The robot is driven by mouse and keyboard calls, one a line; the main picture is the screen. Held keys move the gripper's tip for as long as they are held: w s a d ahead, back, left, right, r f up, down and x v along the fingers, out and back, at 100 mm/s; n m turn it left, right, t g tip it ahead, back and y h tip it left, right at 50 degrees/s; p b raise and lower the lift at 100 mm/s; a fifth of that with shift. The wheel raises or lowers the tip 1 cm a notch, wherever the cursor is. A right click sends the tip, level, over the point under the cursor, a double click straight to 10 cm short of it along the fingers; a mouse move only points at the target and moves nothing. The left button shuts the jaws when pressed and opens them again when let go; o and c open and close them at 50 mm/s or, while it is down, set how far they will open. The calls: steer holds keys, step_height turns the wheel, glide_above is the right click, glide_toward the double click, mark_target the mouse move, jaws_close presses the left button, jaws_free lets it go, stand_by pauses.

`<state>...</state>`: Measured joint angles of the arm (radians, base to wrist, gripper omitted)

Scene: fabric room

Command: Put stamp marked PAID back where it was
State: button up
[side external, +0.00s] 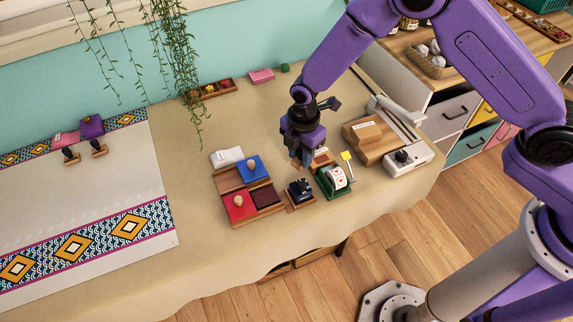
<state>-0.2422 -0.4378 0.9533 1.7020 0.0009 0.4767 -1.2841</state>
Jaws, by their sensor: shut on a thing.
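My gripper (302,152) is low over the table, just behind the small dark item on a wooden base (300,191). It is shut on a small piece, seemingly a stamp, mostly hidden by the fingers; only a little wood colour shows under them. No PAID lettering is readable. A wooden tray (229,180) to the left has compartments: a blue pad (250,172) and a red pad (236,212), each with a round wooden knob, a dark one (265,198), and a bare wooden one at back left. Two dark-handled stamps (71,156) stand far left on the cloth.
A green item with a white face (334,180) and a small labelled block (321,157) are close to my gripper's right. A white booklet (227,157) lies behind the tray. Cloth between tray and left stamps is clear.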

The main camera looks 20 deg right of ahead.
steer(key=w+f, duration=0.1)
steer(key=w+a+f, duration=0.1)
steer(key=f, duration=0.1)
steer(key=w+a+f, duration=0.1)
steer(key=shift+w+f, duration=0.15)
steer(key=shift+f, duration=0.25)
steer(key=shift+w+a+f, duration=0.1)
steer(key=shift+f, duration=1.55)
steer(key=shift+f, duration=0.1)
steer(key=o, duration=1)
step_height(320, 180, up, 12)
steer(key=shift+r, duration=0.1)
